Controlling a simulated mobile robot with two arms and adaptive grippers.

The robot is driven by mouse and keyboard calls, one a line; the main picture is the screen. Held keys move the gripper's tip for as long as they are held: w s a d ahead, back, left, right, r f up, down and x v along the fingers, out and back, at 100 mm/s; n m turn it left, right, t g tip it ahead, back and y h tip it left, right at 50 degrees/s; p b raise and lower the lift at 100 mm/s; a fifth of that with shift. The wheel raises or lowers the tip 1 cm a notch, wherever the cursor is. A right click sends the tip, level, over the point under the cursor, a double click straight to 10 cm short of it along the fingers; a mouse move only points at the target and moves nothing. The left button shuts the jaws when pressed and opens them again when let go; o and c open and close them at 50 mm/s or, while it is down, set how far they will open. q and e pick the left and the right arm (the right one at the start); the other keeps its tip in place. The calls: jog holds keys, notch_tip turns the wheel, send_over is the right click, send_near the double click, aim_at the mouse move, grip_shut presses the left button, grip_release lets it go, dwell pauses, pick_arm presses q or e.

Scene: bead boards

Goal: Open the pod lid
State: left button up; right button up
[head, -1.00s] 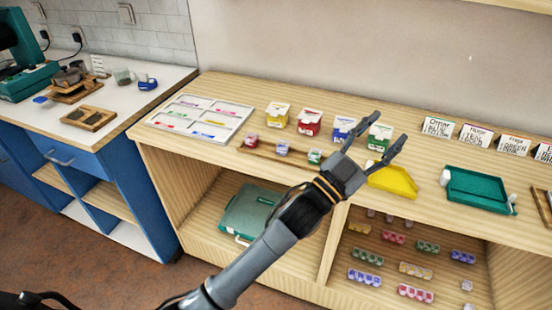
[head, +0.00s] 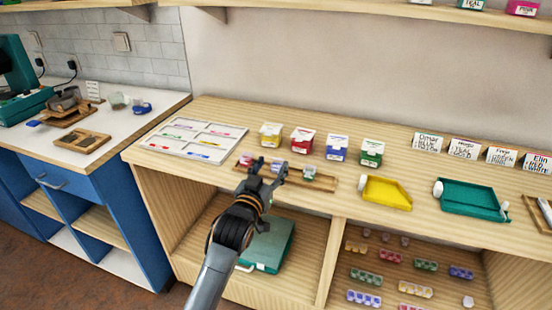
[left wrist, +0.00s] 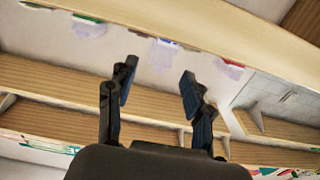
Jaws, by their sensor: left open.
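Several small pods sit in a row on a wooden rack (head: 325,183) on the counter: a red one (head: 245,160), a partly covered bluish one (head: 277,166) and a green one (head: 309,172). I cannot tell whether their lids are open or shut. My left gripper (head: 270,171) is open, in front of the rack in the head view, and overlaps the middle pod. Whether it touches anything is unclear. In the left wrist view my open left fingers (left wrist: 158,72) have nothing between them, and no pod shows there. My right gripper is not in view.
Behind the rack stand yellow (head: 271,135), red (head: 302,140), blue (head: 337,147) and green (head: 372,153) boxes. A white sorting tray (head: 186,141) lies left. A yellow tray (head: 386,193) and a teal tray (head: 470,200) lie right. A teal case (head: 270,243) lies on the shelf below.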

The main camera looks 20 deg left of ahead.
pick_arm(q)
jog(key=shift+w, duration=2.15)
jog(key=shift+c, duration=0.2)
grip_shut()
